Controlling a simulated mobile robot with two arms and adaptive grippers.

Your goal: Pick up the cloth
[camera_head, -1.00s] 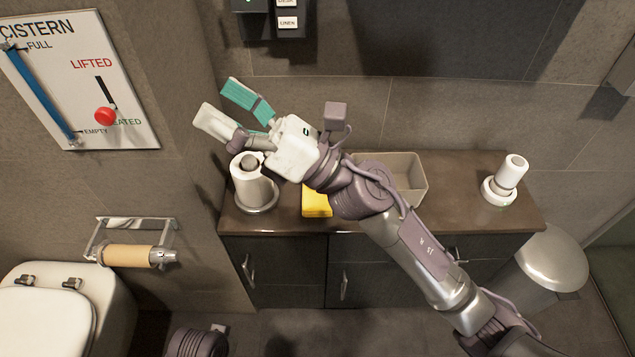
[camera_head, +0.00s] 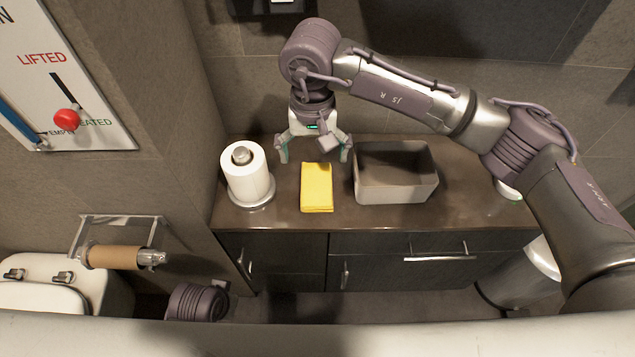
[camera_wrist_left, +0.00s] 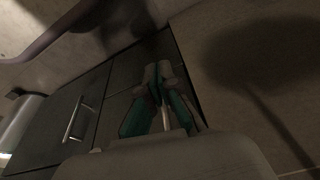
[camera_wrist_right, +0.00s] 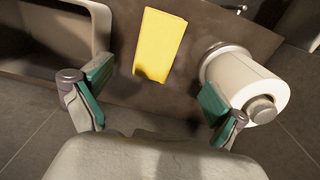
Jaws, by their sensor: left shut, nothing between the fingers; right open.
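The yellow folded cloth (camera_head: 316,188) lies flat on the brown countertop (camera_head: 290,215), between the paper roll and the grey bin. It also shows in the right wrist view (camera_wrist_right: 160,44), ahead of and between the fingers. My right gripper (camera_head: 314,155) is open and empty, pointing down just behind the cloth; its green-padded fingers show in the right wrist view (camera_wrist_right: 155,92), apart from the cloth. My left gripper (camera_wrist_left: 158,80) is shut and empty, low in front of the dark cabinet doors in the left wrist view. Its fingers are not visible in the head view.
A white paper roll on a holder (camera_head: 246,173) stands left of the cloth. An open grey bin (camera_head: 395,190) stands to its right. The wall rises close behind the counter. Counter space in front of the cloth is narrow.

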